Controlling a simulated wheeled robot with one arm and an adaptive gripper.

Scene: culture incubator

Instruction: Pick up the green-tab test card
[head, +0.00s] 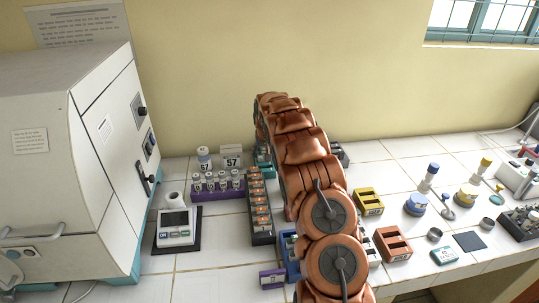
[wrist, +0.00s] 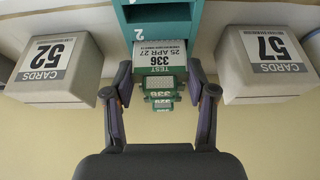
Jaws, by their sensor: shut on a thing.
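In the wrist view, which appears upside down, my gripper (wrist: 160,78) has one finger on each side of a white card with a green tab (wrist: 160,58), and it is shut on this card. The card's label reads 336, 25 APR 27 and TEST. More green-tabbed pieces with numbers show between the fingers beyond it. A teal holder marked 2 (wrist: 165,14) is right by the card; whether the card is clear of it I cannot tell. In the head view my arm hides the gripper and the card.
White card boxes marked 52 (wrist: 57,68) and 57 (wrist: 268,65) flank the holder. In the head view, a purple vial rack (head: 218,194), a dark rack with orange labels (head: 262,238) and a yellow block (head: 369,207) stand near my arm. A large white machine (head: 60,150) fills the left.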

